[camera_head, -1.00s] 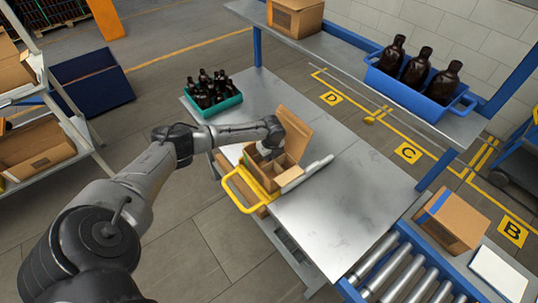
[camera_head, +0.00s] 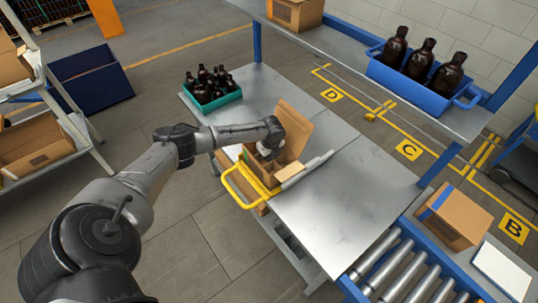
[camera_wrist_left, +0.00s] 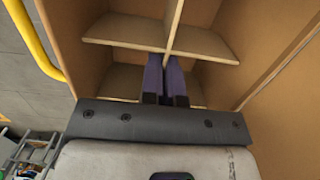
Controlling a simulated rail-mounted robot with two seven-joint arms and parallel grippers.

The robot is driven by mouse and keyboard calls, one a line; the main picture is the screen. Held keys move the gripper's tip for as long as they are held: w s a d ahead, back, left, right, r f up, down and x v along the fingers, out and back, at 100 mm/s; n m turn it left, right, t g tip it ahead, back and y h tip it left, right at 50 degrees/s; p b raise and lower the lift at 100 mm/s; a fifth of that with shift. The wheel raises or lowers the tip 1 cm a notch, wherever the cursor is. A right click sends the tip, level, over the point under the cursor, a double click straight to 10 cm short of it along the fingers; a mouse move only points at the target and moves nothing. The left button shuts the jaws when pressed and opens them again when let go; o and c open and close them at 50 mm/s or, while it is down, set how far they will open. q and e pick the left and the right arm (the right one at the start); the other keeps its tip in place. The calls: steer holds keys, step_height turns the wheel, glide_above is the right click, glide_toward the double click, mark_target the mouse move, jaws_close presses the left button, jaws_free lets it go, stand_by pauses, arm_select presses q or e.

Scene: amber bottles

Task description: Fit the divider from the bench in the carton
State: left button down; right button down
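The open cardboard carton (camera_head: 252,161) stands on the steel bench, with a tall flap (camera_head: 296,122) raised at its back. The brown divider (camera_wrist_left: 205,45) shows in the left wrist view as crossed panels between the carton's walls. Its upper edges form several cells. Whether it rests on the carton floor cannot be told. My left gripper (camera_head: 266,154) reaches down into the carton. In the left wrist view its two dark purple fingers (camera_wrist_left: 166,82) are close together on either side of a divider panel, so it appears shut on it. My right gripper is not in view.
A yellow-handled holder (camera_head: 237,190) is around the carton, with a pale bar (camera_head: 306,170) at its right. A teal crate of dark bottles (camera_head: 214,103) stands behind left. A blue crate of bottles (camera_head: 438,94) is on the upper shelf. The bench (camera_head: 345,205) is clear at right.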

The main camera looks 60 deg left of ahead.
arm_select(q)
steer(key=shift+f+b, duration=0.35)
steer(key=shift+f, duration=0.35)
steer(key=shift+f, duration=0.1)
steer(key=c, duration=1.8)
jaws_free()
steer(key=o, duration=0.5)
steer(key=r, duration=0.4)
steer(key=d+r, duration=0.1)
steer(key=r, duration=0.8)
steer(key=shift+w+d+r+p, duration=0.1)
steer(key=shift+d+r+p, duration=0.2)
steer(key=shift+r+p, duration=0.1)
